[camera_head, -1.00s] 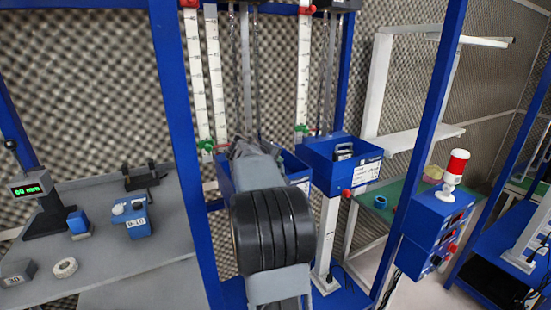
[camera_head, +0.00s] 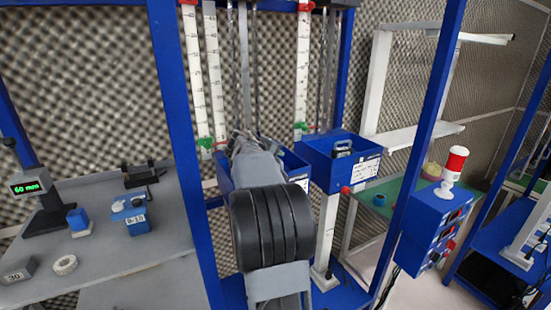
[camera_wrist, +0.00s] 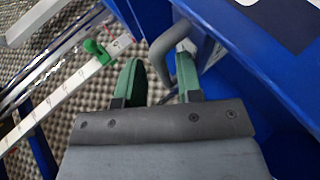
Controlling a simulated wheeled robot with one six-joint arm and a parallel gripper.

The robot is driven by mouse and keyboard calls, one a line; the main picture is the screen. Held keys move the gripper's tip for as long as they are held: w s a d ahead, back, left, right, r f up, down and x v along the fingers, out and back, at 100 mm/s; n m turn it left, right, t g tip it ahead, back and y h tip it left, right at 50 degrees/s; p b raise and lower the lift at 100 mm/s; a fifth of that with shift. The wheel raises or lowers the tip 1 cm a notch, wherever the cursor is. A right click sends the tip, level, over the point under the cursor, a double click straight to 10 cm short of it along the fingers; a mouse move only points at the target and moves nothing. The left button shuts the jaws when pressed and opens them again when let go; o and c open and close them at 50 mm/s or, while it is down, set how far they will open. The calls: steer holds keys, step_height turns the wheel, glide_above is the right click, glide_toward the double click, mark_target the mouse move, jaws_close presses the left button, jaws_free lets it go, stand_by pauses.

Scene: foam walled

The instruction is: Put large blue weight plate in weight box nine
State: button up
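My gripper (camera_wrist: 159,62) has two green fingertips held apart. A grey curved handle (camera_wrist: 162,50) shows between and just beyond the tips in the wrist view; I cannot tell whether they touch it. The handle is beside blue surfaces, and what it belongs to is not clear. In the head view my arm hides most of the left blue box (camera_head: 296,163), and the gripper is too hidden there to judge. No large blue weight plate is clearly visible. The right blue box (camera_head: 318,160) holds a dark item with a handle (camera_head: 342,149). The box labels are too small to read.
Blue frame posts (camera_head: 183,130) stand on both sides of the boxes. White scales with green clips rise behind. A grey table (camera_head: 110,260) at left holds small tools and a blue labelled block (camera_head: 137,218). A control box (camera_head: 432,220) with a red lamp is at right.

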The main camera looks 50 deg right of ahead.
steer(key=b+v, duration=0.2)
steer(key=v, duration=0.5)
steer(key=shift+a, duration=0.2)
stand_by(0.4)
